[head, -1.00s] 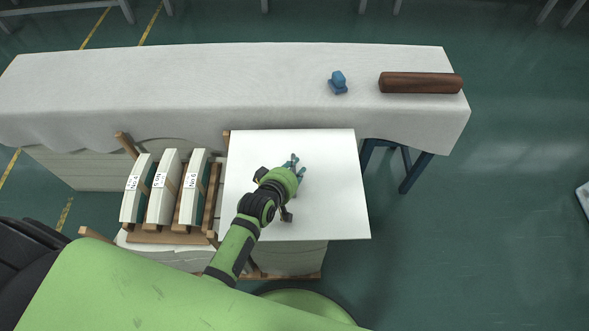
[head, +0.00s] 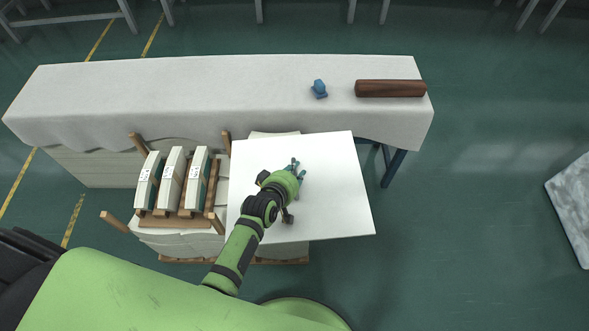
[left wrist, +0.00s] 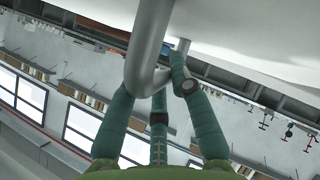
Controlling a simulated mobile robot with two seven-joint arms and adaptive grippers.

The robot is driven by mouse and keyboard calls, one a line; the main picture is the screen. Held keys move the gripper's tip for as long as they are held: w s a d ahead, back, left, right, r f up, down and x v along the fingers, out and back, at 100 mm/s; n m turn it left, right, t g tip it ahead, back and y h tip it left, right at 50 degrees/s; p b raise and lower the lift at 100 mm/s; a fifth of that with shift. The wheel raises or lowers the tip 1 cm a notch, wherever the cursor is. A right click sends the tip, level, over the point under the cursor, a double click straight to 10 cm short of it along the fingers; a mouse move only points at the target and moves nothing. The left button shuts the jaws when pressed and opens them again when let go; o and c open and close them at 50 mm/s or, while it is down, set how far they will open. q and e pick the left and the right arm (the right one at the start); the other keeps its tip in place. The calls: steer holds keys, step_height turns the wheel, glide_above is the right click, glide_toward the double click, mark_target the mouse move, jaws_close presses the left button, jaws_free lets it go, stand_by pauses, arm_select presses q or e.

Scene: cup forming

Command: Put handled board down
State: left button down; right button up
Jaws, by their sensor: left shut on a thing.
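The handled board (head: 335,190) is a large white rectangular sheet, seen from above in the head view. My left gripper (head: 298,172) is over its middle, with teal fingers. In the left wrist view my left gripper (left wrist: 155,95) is shut on a grey bent tubular handle (left wrist: 148,45), which runs up to the board's pale surface (left wrist: 250,35). The board hides part of the stacked sheets and wooden frame below it; its clearance above them is hard to tell. My right gripper is not in view.
A long cloth-covered table (head: 200,90) lies behind, bearing a small blue object (head: 319,89) and a brown cylinder (head: 390,88). Labelled white blocks (head: 172,178) stand in a wooden rack left of the board. A grey slab (head: 575,205) is at far right. Green floor between is clear.

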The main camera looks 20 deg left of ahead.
arm_select(q)
steer(key=shift+s+d+r, duration=0.1)
steer(key=shift+d+r, duration=0.05)
steer(key=shift+r, duration=0.25)
steer(key=shift+s+d, duration=0.1)
steer(key=a+r+m+h, duration=0.1)
steer(key=a+r, duration=0.3)
steer(key=r, duration=0.3)
steer(key=a+r+m+h, duration=0.1)
steer(key=a+r, duration=0.4)
steer(key=r, duration=0.3)
steer(key=s+d+r+m+g+h, duration=0.3)
steer(key=s+r+m+g+h, duration=0.1)
steer(key=s+r, duration=0.7)
step_height(320, 180, up, 3)
steer(key=m+h, duration=0.1)
steer(key=m, duration=0.1)
steer(key=shift+s+m+g+h, duration=0.3)
steer(key=shift+s+m+g, duration=0.1)
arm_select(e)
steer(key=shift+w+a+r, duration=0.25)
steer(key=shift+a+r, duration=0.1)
arm_select(q)
steer(key=shift+w+d, duration=0.1)
